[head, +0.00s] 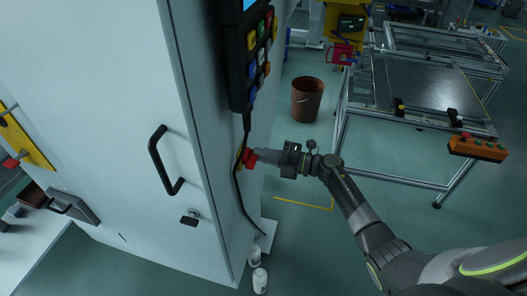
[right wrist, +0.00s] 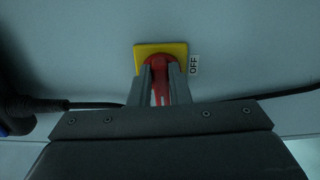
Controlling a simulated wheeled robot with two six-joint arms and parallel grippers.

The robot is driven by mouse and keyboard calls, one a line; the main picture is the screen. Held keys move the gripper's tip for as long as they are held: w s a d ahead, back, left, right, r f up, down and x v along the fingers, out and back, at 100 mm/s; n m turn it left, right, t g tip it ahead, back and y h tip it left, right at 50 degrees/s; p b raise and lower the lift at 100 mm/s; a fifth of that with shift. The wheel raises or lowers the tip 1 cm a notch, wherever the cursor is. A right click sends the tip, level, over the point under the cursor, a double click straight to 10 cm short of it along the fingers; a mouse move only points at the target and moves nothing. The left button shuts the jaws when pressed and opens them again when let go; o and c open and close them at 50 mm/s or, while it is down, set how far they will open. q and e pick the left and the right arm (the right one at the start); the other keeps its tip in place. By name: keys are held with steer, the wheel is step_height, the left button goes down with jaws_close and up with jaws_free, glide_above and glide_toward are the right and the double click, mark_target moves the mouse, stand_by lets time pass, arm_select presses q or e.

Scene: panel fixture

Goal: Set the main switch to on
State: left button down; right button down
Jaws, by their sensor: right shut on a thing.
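The main switch is a red rotary handle (right wrist: 158,62) on a yellow square plate (right wrist: 178,48), fixed to the side of the white cabinet. An "OFF" label (right wrist: 194,64) shows just right of the plate in the right wrist view. My right gripper (right wrist: 160,88) is shut on the red handle, with a finger on each side of it. In the head view the right gripper (head: 258,156) reaches the cabinet side from the right, and the red handle (head: 249,157) shows at its tips. Part of the handle is hidden by the fingers. My left gripper is not in view.
A black pendant (head: 240,60) with coloured buttons hangs above the switch, and its cable (head: 236,195) runs down beside the handle. The cabinet door has a black pull handle (head: 158,160). A brown bucket (head: 307,98) and a metal frame table (head: 425,85) stand at right.

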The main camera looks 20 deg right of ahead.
steer(key=shift+m, duration=0.4)
steer(key=c, duration=1.4)
jaws_free()
steer(key=shift+f, duration=0.1)
steer(key=shift+o, duration=0.2)
steer(key=shift+d, duration=0.1)
steer(key=b+v, duration=0.4)
steer(key=v, duration=1.3)
steer(key=shift+b, duration=0.3)
steer(key=shift+s+d, duration=0.1)
steer(key=shift+s, duration=0.05)
